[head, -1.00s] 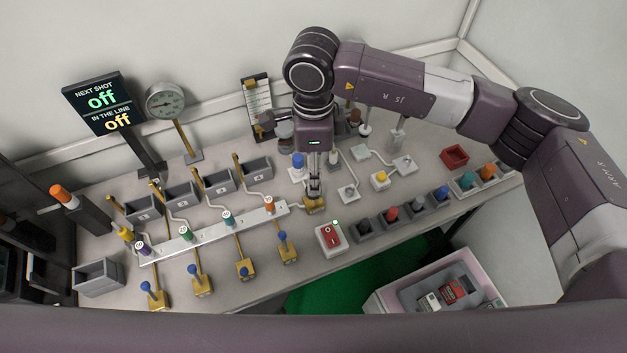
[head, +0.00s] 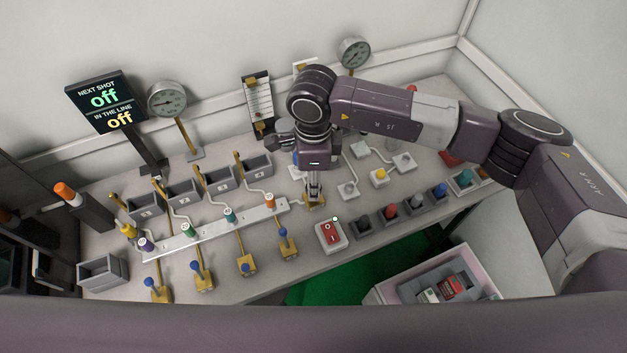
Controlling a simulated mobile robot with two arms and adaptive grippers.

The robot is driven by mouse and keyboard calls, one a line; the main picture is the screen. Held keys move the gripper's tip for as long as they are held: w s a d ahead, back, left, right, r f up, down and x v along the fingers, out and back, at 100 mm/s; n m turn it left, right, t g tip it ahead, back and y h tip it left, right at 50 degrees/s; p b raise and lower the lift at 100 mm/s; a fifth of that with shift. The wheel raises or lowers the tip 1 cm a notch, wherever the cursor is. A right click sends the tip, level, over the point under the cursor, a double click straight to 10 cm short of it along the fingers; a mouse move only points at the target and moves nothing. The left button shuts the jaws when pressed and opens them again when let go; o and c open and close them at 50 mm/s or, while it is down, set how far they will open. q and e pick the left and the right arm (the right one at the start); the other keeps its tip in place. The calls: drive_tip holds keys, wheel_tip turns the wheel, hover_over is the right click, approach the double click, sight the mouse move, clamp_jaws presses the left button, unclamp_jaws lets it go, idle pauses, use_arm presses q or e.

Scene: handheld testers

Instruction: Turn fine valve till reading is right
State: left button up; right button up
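My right gripper (head: 314,196) points down, its narrow fingertips at a small brass valve block (head: 318,203) by the right end of the white manifold bar (head: 215,231). The fingers hide the top of this block, so I cannot tell whether they grip it. I cannot confirm it is the fine valve. A round gauge (head: 167,101) stands on a brass post at the back left; a second gauge (head: 354,53) is at the back. Their readings are too small to read. A black sign (head: 105,101) reads "NEXT SHOT off" and "IN THE LINE off". My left gripper is not in view.
Several blue-knobbed brass valves (head: 283,243) line the front of the bar; grey bins (head: 219,180) stand behind it. My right arm crosses above the bench's right half. A pink-rimmed crate (head: 375,297) is at the front right.

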drive_tip(key=shift+c, duration=1.4)
drive_tip(key=shift+f+b, duration=0.15)
drive_tip(key=shift+b, duration=0.3)
drive_tip(key=shift+m+b, duration=0.4)
drive_tip(key=shift+m, duration=0.1)
drive_tip(key=o, duration=1.2)
drive_tip(key=shift+c, duration=0.2)
drive_tip(key=shift+r, duration=0.25)
